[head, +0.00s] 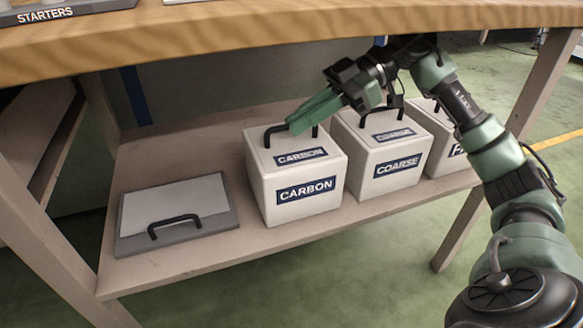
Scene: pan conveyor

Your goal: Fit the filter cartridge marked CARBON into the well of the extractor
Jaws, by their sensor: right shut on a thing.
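The white box-shaped cartridge marked CARBON (262,189) stands on the lower shelf under the bench. It has a black handle on top and blue labels on its top and front. My right gripper (292,126) is shut on the handle of the CARBON cartridge, reaching in from the right. Its green fingers hide part of the handle. The cartridge stands upright and seems to rest on the shelf. My left gripper is out of view. The extractor and its well cannot be made out here.
A cartridge marked COARSE (376,182) stands close at the right, with a partly hidden one (441,158) beyond it. A flat grey panel with a handle (140,228) lies at the left of the shelf (258,240). The wooden bench top (230,42) overhangs the shelf.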

